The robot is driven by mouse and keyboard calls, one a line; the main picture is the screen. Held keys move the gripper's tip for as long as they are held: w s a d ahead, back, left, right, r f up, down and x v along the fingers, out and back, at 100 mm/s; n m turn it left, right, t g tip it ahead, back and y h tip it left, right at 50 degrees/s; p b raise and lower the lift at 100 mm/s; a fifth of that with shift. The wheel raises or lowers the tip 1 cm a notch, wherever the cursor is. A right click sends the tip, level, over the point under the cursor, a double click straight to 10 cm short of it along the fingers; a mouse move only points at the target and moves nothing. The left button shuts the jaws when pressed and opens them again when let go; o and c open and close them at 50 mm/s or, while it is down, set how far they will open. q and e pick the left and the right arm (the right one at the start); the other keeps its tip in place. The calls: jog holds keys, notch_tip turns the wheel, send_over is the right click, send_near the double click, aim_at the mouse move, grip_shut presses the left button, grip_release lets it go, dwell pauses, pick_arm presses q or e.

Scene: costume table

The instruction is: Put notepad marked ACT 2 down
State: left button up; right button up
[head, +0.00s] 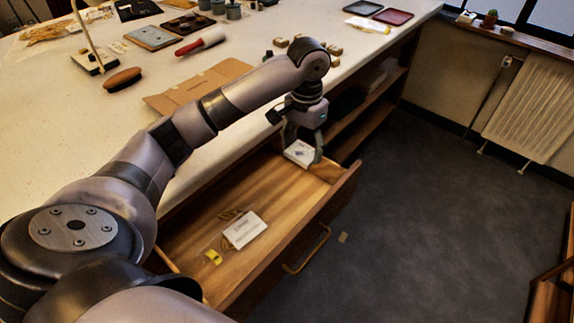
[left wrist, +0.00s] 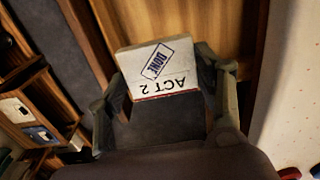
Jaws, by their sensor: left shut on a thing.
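The notepad marked ACT 2 (left wrist: 165,72) is a small white block with a blue stamp and a dark red edge in the left wrist view. My left gripper (left wrist: 165,100) is shut on it, one finger on each side. In the head view the notepad (head: 300,153) is in the left gripper (head: 303,150) over the far end of the open wooden drawer (head: 190,250). I cannot tell whether it touches the drawer. My right gripper is not in view.
In the drawer lie a white card or pad (head: 244,230), a small yellow item (head: 213,257) and a coiled brown cord. The middle of the drawer is bare. The white tabletop (head: 60,130) holds a flat cardboard piece (head: 200,86), a brush (head: 123,79) and several small blocks.

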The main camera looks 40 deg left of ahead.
pick_arm(q)
send_over(300, 198)
notch_tip(300, 198, down, 13)
jog(key=shift+r, duration=0.15)
jog(key=shift+f+b, duration=0.3)
jog(key=shift+f, duration=2.4)
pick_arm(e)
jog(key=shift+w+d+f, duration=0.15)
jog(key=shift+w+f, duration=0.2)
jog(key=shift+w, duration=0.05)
pick_arm(q)
jog(key=shift+d, duration=0.1)
jog(key=o, duration=1.2)
jog(key=shift+r, duration=0.1)
notch_tip(300, 198, up, 12)
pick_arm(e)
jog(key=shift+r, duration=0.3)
pick_arm(q)
jog(key=shift+p, duration=0.35)
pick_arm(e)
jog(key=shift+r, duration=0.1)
